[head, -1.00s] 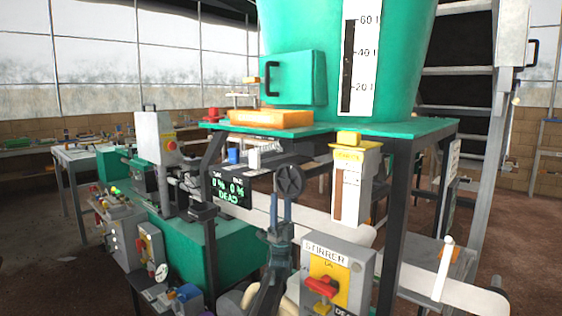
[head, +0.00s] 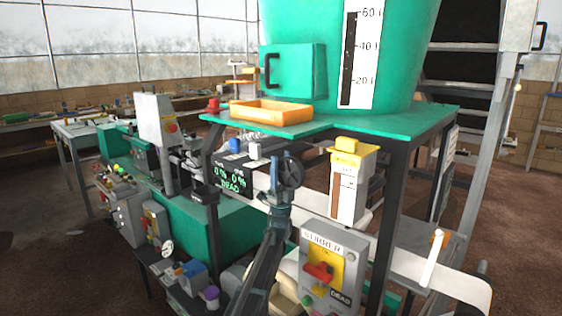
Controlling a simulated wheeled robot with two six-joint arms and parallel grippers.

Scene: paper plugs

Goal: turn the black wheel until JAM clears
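The black wheel (head: 291,172) is a small spoked handwheel under the front edge of the green table, near the middle of the head view. My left gripper (head: 281,190) comes up from below and is at the wheel's lower edge. Its fingers overlap the wheel in the picture, and I cannot tell whether they touch it or are open or shut. A dark display (head: 230,178) left of the wheel shows two 0 % readings and a green word that looks like DEAD. I see no readable JAM sign. My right gripper is out of view.
A green tank (head: 385,60) stands on the green table (head: 400,125), with an orange tray (head: 270,112) in front. A grey STIRRER box (head: 325,240) with a red switch stands right of my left arm. A yellow-topped gauge (head: 348,185) is close right of the wheel.

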